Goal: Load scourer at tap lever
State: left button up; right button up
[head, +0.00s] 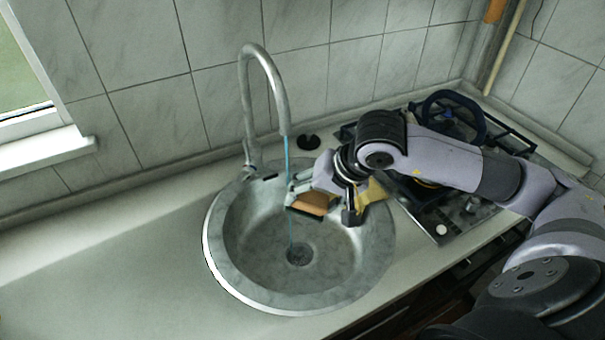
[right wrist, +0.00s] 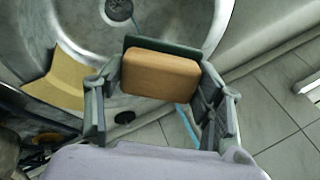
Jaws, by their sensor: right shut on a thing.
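The scourer, an orange-brown sponge block with a dark green layer, shows over the sink in the head view (head: 311,205) and between my fingers in the right wrist view (right wrist: 160,75). My right gripper (head: 318,198) is shut on it, above the right back part of the bowl. The curved metal tap (head: 265,60) stands behind the sink. Its lever seems to be the small dark-tipped part at its base (head: 268,177), left of the scourer. A thin blue water stream (head: 287,160) falls from the spout close beside the scourer. My left gripper is out of view.
The round metal sink (head: 260,285) has a dark drain (head: 299,255). A yellow cloth (head: 373,192) lies at the sink's right rim. The left worktop (head: 110,260) is clear.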

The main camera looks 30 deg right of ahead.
aim_at(318, 205)
jog(key=shift+s+a+r, duration=0.2)
jog(key=shift+s+r, duration=0.2)
jog(key=s+r+p, duration=0.1)
jog(key=s+a+r, duration=0.1)
jog(key=s+r, duration=0.1)
jog(key=shift+s+p, duration=0.1)
jog(key=shift+p, duration=0.3)
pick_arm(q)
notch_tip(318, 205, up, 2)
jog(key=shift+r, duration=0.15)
pick_arm(e)
jog(key=shift+s+a+r, duration=0.1)
jog(key=shift+s+a, duration=0.15)
jog(key=shift+s, duration=0.15)
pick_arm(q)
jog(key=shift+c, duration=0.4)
pick_arm(e)
jog(key=shift+w, duration=0.1)
